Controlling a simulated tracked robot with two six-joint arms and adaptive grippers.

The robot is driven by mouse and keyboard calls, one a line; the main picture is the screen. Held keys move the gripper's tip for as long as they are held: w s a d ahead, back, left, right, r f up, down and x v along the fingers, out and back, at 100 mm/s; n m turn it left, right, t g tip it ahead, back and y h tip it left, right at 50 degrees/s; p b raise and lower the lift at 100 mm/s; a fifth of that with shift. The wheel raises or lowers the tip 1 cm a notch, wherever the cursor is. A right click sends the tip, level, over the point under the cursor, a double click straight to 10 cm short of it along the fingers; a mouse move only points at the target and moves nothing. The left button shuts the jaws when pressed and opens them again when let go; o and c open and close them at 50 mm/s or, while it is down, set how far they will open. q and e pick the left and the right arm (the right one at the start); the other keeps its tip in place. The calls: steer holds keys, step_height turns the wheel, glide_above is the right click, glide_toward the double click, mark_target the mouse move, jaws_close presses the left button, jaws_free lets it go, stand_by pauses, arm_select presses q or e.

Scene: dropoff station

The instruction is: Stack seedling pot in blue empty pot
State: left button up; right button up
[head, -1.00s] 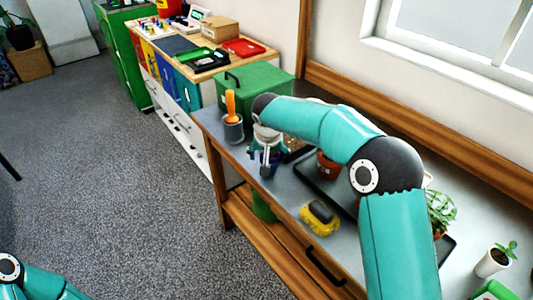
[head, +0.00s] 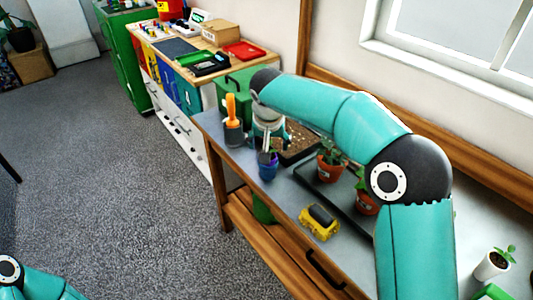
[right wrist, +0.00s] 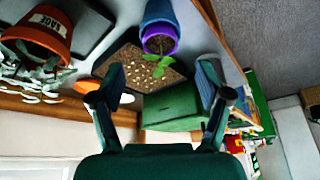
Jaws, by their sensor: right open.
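A purple seedling pot (right wrist: 160,40) with soil and a small green seedling (right wrist: 157,64) sits inside a blue pot (right wrist: 158,12), its rim showing above the blue one. In the head view the blue pot (head: 267,172) stands upright near the bench's front edge, with the purple rim (head: 268,158) on top. My right gripper (right wrist: 160,88) is open and empty, with its fingers apart from the pots. In the head view the right gripper (head: 267,142) is just above and behind the seedling, partly overlapping it. My left gripper is out of view.
A grey cup with an orange-handled tool (head: 232,130) stands left of the pots. A soil tray (head: 300,150), a green box (head: 234,88) and terracotta pots (head: 329,166) are behind and right.

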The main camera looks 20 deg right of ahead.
steer(key=v, duration=0.5)
stand_by(0.3)
